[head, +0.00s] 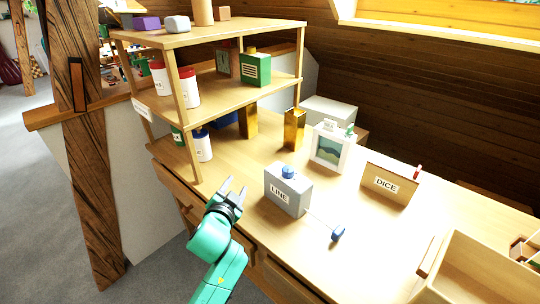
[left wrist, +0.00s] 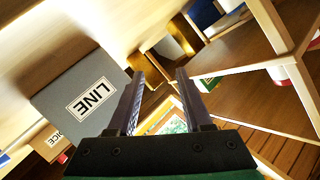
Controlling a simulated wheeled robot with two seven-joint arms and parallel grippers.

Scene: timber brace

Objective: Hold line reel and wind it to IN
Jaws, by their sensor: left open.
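The line reel is a grey box (head: 287,191) with a white LINE label, standing on the desk. A blue knob (head: 288,172) sits on its top, and a thin line runs right from the box to a blue piece (head: 337,234) lying on the desk. My left gripper (head: 233,184) is open and empty, left of the box and apart from it, near the desk's front edge. In the left wrist view the grey box (left wrist: 80,92) is left of the open fingers (left wrist: 157,92). My right gripper is not in view. No IN marking is legible.
A wooden shelf unit (head: 230,98) with jars and boxes stands behind and left of my gripper. An open wooden tray (head: 470,268) is at right. The front middle desk is clear.

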